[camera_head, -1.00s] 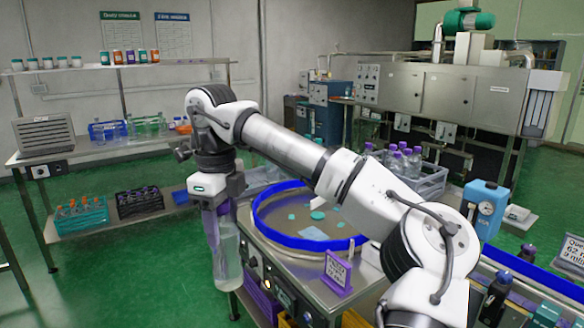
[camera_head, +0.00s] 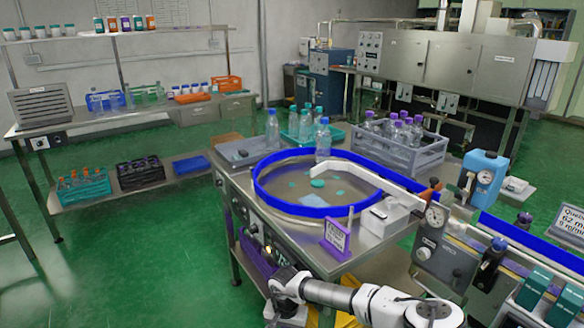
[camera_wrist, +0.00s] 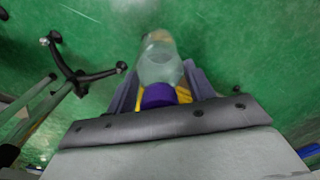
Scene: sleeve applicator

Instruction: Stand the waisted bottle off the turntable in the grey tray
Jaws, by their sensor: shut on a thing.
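My gripper (camera_wrist: 155,95) is shut on a clear bottle with a purple cap (camera_wrist: 160,62), held by its cap end over the green floor. The bottle's outline seems to narrow part way along. In the head view my wrist shows low at the front of the turntable bench; the fingers and held bottle are out of sight there. The turntable (camera_head: 262,200) has a blue rim, with teal caps and a pale sheet on it. A blue-capped bottle (camera_head: 323,142) stands at its far edge; I cannot tell if inside the rim. The grey tray (camera_head: 236,156) lies behind left of the turntable.
A blue-capped bottle (camera_head: 272,130) stands at the grey tray's right end. A teal tray (camera_head: 290,136) with several bottles and a grey crate (camera_head: 408,155) of purple-capped bottles stand behind. A purple sign (camera_head: 336,237) stands at the bench front.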

